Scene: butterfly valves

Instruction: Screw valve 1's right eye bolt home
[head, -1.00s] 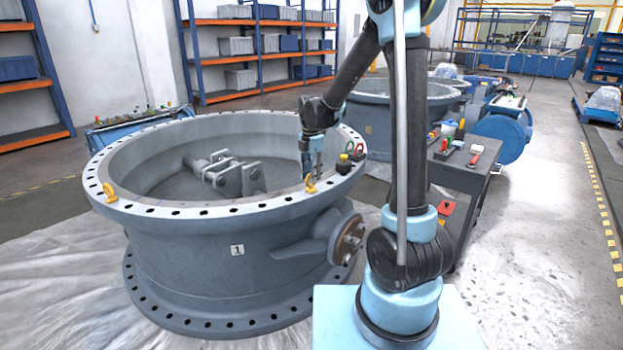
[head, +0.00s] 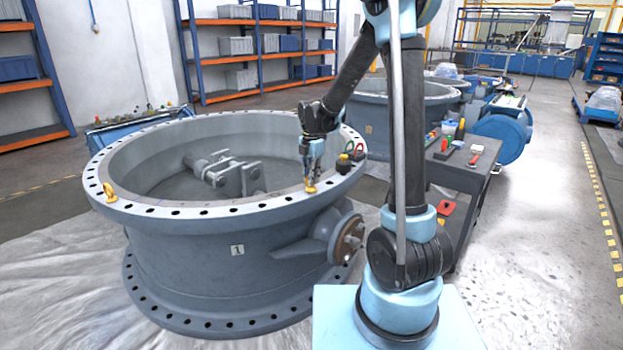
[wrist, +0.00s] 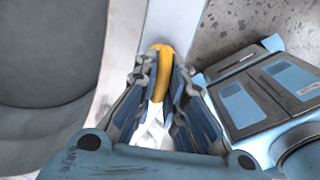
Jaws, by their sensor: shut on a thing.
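Valve 1 (head: 215,250) is a large grey ring body with a bolt-holed top flange and a "1" label. Its right eye bolt (head: 310,187) is yellow and stands at the flange's right front. My gripper (head: 311,178) points down over it, with the fingers at its ring. In the wrist view my gripper (wrist: 163,100) is shut on the yellow eye bolt (wrist: 160,60), whose upper curve shows between the fingers. The fingers hide its shank, so I cannot tell how deep it sits. The left eye bolt (head: 110,192) stands upright on the flange's left.
Small dark items and a green-and-red-handled tool (head: 354,152) lie on the flange right of my gripper. A dark tool cart (head: 465,170) stands to the right. More valve bodies (head: 430,105) stand behind.

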